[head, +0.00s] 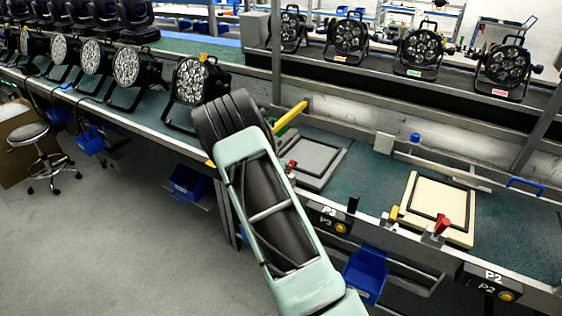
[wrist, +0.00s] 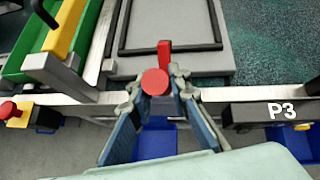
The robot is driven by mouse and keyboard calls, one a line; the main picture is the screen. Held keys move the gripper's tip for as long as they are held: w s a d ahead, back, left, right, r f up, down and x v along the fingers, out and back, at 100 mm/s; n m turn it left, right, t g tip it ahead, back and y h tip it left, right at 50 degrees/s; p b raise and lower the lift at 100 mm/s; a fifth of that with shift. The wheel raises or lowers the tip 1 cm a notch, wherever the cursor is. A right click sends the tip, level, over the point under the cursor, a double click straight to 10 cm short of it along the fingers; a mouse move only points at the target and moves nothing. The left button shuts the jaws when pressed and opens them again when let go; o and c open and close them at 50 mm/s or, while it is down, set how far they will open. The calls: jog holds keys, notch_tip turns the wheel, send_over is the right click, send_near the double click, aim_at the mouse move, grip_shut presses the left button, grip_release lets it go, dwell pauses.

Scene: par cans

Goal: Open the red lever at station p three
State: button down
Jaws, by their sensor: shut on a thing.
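The red lever (wrist: 155,82) at station P3 stands at the front edge of the grey plate (wrist: 208,62), its round red end facing the wrist camera. My gripper (wrist: 157,88) is shut on it, one finger on each side. The black P3 sign (wrist: 282,111) is just right of my fingers. In the head view the red lever (head: 291,166) shows as a small red spot beside my arm, near the P3 sign (head: 329,211). My arm hides most of the gripper there.
Station P2 has a cream plate (head: 455,205) and its own red lever (head: 442,224). A green tray with a yellow bar (wrist: 62,35) lies left of the grey plate. Blue bins (head: 366,274) hang under the bench. Par cans (head: 350,38) line the back shelf.

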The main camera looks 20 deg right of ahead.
jog(key=shift+p, duration=0.6)
jog(key=c, duration=1.8)
grip_release()
jog(key=shift+w+d, duration=0.1)
jog(key=shift+r, duration=0.15)
jog(key=v, duration=1.2)
jog(key=shift+d+r, duration=0.1)
jog(key=shift+d, duration=0.05)
